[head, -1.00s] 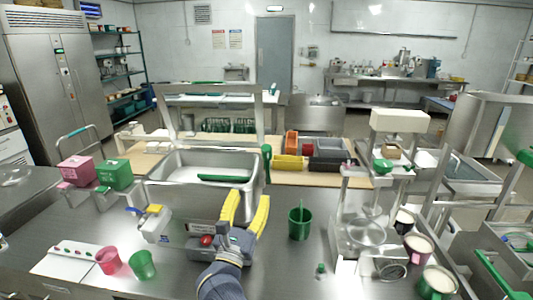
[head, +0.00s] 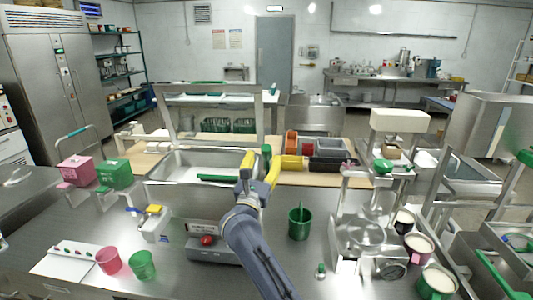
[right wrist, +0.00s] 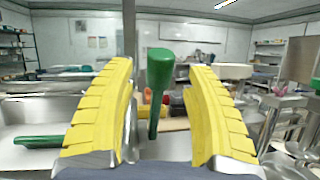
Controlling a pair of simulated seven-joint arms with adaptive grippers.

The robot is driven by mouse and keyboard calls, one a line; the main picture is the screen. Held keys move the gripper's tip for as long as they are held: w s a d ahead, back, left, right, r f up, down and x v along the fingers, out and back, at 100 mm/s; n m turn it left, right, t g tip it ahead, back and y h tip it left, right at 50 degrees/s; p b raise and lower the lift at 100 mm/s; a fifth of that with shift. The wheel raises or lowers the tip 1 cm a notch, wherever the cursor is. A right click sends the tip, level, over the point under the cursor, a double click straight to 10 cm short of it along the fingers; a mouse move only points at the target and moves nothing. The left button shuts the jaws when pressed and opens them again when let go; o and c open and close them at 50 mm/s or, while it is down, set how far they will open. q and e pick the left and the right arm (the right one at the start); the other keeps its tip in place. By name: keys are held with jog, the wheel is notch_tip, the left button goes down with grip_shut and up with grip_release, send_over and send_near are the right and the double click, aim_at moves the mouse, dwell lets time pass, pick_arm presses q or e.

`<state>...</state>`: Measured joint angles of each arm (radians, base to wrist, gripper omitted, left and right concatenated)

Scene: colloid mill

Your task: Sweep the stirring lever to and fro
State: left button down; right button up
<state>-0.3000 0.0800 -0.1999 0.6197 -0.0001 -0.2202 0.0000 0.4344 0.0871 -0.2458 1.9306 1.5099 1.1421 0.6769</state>
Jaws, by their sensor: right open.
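The stirring lever (head: 266,151) has a green grip and stands upright at the right end of the steel tank (head: 160,190). In the right wrist view the green grip (right wrist: 160,68) shows between my two yellow fingers, with a clear gap on each side. My right gripper (head: 261,164) is open at the lever and holds nothing. In the head view its fingers partly cover the lever's lower part. A green bar (head: 218,178) lies across the tank opening; it also shows in the right wrist view (right wrist: 38,142). My left gripper is out of view.
A grey box with a red button (head: 207,240) stands in front of the tank. A green cup (head: 300,222) is right of my arm, and a steel machine (head: 365,235) stands farther right. Coloured bins (head: 291,162) sit behind the lever. Pink and green cups stand at front left.

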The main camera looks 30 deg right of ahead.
jog(key=shift+x, duration=1.6)
grip_shut()
